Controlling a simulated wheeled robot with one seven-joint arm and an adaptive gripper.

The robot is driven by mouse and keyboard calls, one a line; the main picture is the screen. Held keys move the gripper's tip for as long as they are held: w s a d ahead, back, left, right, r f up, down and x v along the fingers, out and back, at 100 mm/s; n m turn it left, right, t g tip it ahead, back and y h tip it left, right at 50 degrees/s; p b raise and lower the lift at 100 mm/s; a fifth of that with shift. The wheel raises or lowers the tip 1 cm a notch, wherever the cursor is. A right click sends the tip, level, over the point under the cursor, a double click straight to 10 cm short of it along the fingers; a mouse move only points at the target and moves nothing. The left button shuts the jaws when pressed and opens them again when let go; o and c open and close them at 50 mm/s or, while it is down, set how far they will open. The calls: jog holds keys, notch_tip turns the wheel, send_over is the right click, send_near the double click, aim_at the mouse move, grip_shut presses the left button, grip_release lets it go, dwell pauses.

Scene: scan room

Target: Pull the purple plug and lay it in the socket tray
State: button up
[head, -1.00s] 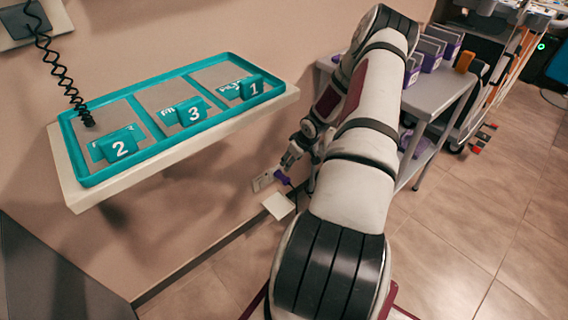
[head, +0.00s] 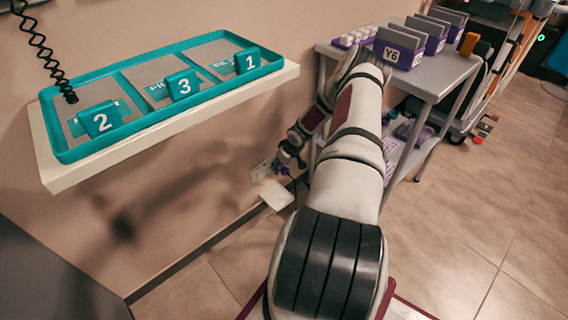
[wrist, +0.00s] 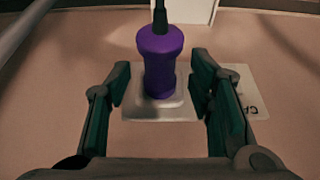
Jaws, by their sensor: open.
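The purple plug (wrist: 160,62) sits against a pale wall plate (wrist: 215,88) in the wrist view, with a black cable (wrist: 160,12) running from its upper end. My gripper (wrist: 161,78) is open, with one finger on each side of the plug and a visible gap to each. In the head view, the plug (head: 284,169) is a small purple patch by my gripper (head: 283,158), low on the wall. A small white tray-like piece (head: 276,194) juts out just below the plate. I cannot tell for sure that it is the socket tray.
A white wall shelf (head: 60,184) holds a teal tray (head: 62,154) with several numbered blocks, up and left of my gripper. A grey cart (head: 440,88) with purple bins stands to the right. Tiled floor (head: 460,225) is open at lower right.

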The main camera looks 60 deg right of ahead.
jog(key=shift+w+f, duration=0.1)
grip_shut()
jog(key=shift+s+a, duration=0.1)
jog(key=shift+s, duration=0.4)
jog(key=shift+s+a+p, duration=0.2)
jog(key=shift+s+p, duration=0.15)
jog(key=shift+s, duration=0.65)
jog(key=shift+s+a, duration=0.2)
jog(key=shift+s, duration=0.75)
jog(key=shift+a, duration=0.1)
